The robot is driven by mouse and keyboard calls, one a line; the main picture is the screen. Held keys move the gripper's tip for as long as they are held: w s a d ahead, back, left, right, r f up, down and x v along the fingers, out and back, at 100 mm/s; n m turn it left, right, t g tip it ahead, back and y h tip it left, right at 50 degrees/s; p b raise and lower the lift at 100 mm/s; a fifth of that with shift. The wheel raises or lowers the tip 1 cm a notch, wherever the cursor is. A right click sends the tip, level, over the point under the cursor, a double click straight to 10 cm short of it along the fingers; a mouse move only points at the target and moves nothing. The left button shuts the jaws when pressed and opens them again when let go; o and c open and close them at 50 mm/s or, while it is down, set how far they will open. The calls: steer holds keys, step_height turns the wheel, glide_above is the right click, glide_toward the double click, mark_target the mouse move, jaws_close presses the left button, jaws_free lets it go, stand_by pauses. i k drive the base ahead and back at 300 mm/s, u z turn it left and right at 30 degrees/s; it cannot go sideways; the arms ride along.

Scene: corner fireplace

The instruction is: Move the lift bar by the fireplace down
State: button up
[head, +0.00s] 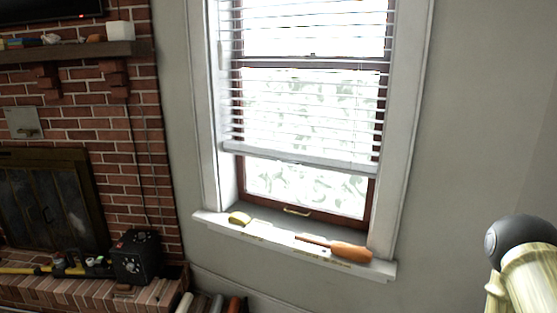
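A white blind hangs in the window beside the brick fireplace (145,120). Its bottom bar (300,158) runs across the window opening, sloping slightly down to the right in the picture. It sits above the lower part of the glass, which shows uncovered beneath it. The brown wooden sash below has a small brass-coloured handle (297,211) on its bottom rail. My gripper is not in view, and nothing is seen touching the bar.
On the white sill (215,222) lie a small yellow object (240,218) and an orange-handled tool (345,250). A black box (135,257) stands on the brick hearth. A mantel shelf (70,51) holds small items. The wall right of the window is bare.

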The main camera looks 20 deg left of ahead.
mark_target(262, 157)
steer(key=u, duration=0.7)
steer(key=i, duration=0.9)
steer(key=u, duration=0.9)
